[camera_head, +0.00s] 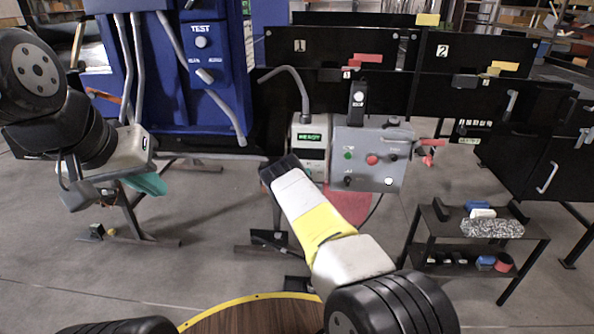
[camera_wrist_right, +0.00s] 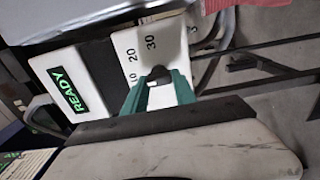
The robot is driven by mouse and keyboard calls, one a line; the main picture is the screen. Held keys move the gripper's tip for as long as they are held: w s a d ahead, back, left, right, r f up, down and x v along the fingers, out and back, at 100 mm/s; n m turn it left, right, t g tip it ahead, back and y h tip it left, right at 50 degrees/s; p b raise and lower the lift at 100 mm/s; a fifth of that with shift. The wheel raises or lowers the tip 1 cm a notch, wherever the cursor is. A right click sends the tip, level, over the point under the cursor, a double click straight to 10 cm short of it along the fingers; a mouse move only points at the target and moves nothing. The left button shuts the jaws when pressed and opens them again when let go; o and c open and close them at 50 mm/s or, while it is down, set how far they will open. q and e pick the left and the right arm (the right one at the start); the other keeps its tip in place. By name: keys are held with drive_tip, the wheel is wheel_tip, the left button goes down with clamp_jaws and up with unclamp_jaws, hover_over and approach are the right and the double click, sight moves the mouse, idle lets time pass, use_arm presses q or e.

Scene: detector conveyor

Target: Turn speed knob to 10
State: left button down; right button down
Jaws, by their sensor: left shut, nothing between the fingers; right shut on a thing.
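The white control box (camera_head: 312,152) with a green READY display (camera_head: 309,137) stands left of a grey button panel (camera_head: 395,150) in the head view. In the right wrist view the READY display (camera_wrist_right: 63,90) and printed marks 10, 20 and 30 show on the box face (camera_wrist_right: 125,45). My right gripper (camera_wrist_right: 158,88) is shut on the dark speed knob (camera_wrist_right: 157,73), below the marks in the picture; its pointer is not clear. My left gripper (camera_head: 149,184) is shut, empty and away from the box.
The grey panel carries a red button and other controls beside the box. A curved grey pipe (camera_head: 297,85) rises above the box. A blue TEST machine (camera_head: 205,75) stands behind at left. A black shelf (camera_head: 470,235) with small items stands at right.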

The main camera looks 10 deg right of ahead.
drive_tip(key=shift+f, duration=0.1)
drive_tip(key=c, duration=1)
unclamp_jaws()
drive_tip(key=shift+s, duration=0.1)
drive_tip(key=v, duration=0.7)
drive_tip(key=shift+s, duration=0.35)
drive_tip(key=shift+a, duration=0.15)
